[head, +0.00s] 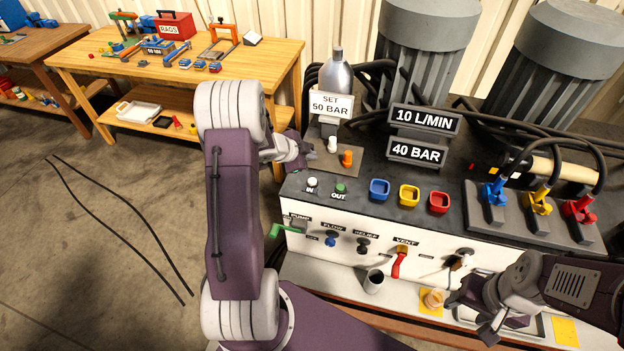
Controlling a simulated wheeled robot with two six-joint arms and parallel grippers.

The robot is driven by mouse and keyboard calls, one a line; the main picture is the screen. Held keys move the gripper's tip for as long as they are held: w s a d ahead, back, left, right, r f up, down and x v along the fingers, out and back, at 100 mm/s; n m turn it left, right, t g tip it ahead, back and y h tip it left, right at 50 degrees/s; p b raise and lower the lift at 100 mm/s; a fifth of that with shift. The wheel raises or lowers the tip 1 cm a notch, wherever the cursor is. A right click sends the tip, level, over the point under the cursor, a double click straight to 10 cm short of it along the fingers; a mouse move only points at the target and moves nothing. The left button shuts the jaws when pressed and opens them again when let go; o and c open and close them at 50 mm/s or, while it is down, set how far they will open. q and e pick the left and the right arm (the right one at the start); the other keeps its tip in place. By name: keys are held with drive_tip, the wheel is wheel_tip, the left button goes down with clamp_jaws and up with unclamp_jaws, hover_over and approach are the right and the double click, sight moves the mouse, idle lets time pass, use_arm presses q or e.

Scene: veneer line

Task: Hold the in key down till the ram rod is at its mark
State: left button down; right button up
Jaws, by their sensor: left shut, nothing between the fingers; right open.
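The in key is a white round button (312,182) labelled IN, on the left end of the dark console top. A green key (340,188) labelled OUT sits just right of it. My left gripper (306,152) is shut and empty, above and slightly left of the in key in the picture; it looks apart from the key. My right gripper (470,317) is open and empty, low at the right, over the front ledge. A cream cylinder (541,167) lies at the back right, partly behind hoses; I cannot tell whether it belongs to the ram. No rod mark is clear.
Signs read 10 L/MIN (425,119) and 40 BAR (415,152).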

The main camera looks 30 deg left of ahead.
sight(310, 182)
use_arm(q)
wheel_tip(310, 182, down, 8)
drive_tip(key=b, duration=0.8)
drive_tip(key=shift+f+b, duration=0.15)
drive_tip(key=shift+b, duration=0.2)
drive_tip(key=shift+f, duration=0.2)
idle(1.2)
drive_tip(key=shift+f+b, duration=0.35)
drive_tip(key=shift+f, duration=0.1)
